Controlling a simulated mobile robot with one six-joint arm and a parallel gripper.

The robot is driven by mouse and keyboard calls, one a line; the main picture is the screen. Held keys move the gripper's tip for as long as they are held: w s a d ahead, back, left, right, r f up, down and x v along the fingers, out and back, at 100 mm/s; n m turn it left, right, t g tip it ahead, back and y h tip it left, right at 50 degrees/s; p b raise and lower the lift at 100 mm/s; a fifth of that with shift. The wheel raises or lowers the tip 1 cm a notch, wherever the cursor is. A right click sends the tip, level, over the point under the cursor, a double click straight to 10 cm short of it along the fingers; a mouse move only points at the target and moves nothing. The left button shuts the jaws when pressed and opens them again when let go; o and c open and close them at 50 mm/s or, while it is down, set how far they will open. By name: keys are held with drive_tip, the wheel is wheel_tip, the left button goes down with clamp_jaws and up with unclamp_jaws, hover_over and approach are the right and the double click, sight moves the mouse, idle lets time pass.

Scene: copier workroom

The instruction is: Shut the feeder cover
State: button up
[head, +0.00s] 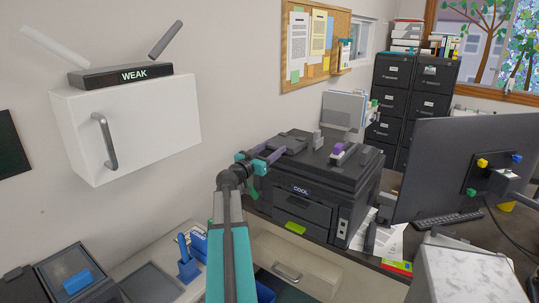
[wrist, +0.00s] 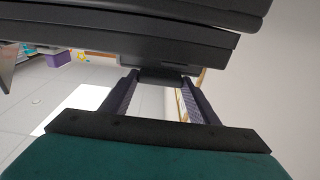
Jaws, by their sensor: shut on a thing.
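The black copier (head: 305,190), marked COOL, stands on the desk in the head view. The feeder cover (head: 291,141) is the dark part on top of it at the left; I cannot tell how far it is raised. My gripper (head: 270,153) is at the copier's upper left side. In the wrist view, its two purple-grey fingers (wrist: 160,84) are shut on a dark tab (wrist: 163,74) at the edge of the black body (wrist: 130,40). The fingertips are partly hidden by that edge.
A monitor (head: 462,155) and keyboard (head: 447,220) stand right of the copier. A white wall cabinet (head: 150,125) hangs at the left. A stapler-like purple and white item (head: 340,151) lies on the copier's top. A blue item (head: 188,262) stands on the lower surface.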

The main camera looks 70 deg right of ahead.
drive_tip(key=o, duration=1.5)
drive_tip(key=shift+w, duration=0.1)
drive_tip(key=shift+a+f, duration=0.1)
drive_tip(key=shift+a, duration=0.05)
drive_tip(key=b+v, duration=0.3)
drive_tip(key=v, duration=1)
drive_tip(key=shift+a+b, duration=0.25)
drive_tip(key=shift+b, duration=0.05)
